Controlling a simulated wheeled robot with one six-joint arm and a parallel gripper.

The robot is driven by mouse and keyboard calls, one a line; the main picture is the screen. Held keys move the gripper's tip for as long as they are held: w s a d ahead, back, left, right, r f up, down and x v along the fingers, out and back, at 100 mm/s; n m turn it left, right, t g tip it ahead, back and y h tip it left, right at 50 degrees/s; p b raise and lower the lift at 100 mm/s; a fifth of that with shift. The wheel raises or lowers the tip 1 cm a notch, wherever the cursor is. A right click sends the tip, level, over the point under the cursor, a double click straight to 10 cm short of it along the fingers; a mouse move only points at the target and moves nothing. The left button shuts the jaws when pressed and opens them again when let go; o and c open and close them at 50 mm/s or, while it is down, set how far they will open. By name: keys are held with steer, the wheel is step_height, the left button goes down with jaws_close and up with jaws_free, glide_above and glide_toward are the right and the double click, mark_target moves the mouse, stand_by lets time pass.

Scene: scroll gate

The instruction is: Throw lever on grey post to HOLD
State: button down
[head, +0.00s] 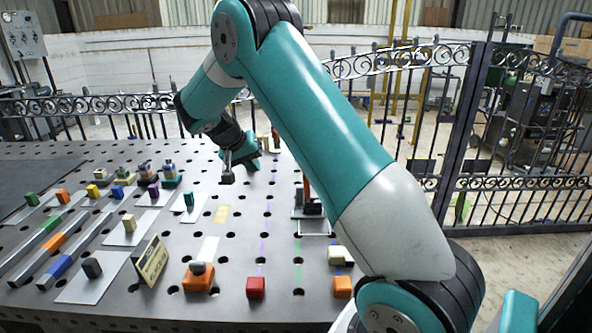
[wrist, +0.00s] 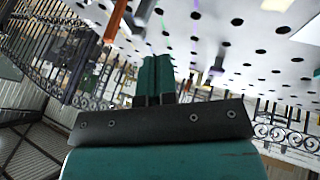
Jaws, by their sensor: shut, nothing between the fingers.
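My gripper (wrist: 155,62) is shut and empty; its two teal fingers lie together in the wrist view. In the head view my gripper (head: 243,152) is over the far middle of the table, small and hard to make out. An upright red-brown bar (head: 306,188) stands beside dark blocks on a small plate, to the right of my gripper and close to my arm. In the wrist view an orange bar (wrist: 115,20) and a dark upright piece show beyond the fingers. I cannot tell for sure which is the grey post's lever. No HOLD mark is readable.
The perforated table (head: 120,310) holds coloured blocks, rails and pale plates at left. A tilted yellowish sign (head: 150,262) stands front left. An orange block (head: 198,278) and a red block (head: 256,288) sit near the front. A black scrolled fence (head: 425,60) runs behind.

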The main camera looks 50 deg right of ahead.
mark_target(306, 185)
steer(key=s+d+f+m+g+h+p, duration=0.1)
steer(key=s+d+f+p, duration=0.3)
steer(key=d+f, duration=0.4)
steer(key=shift+d+m+p, duration=0.4)
steer(key=shift+d+p, duration=0.2)
steer(key=shift+d, duration=1.6)
steer(key=shift+s, duration=0.1)
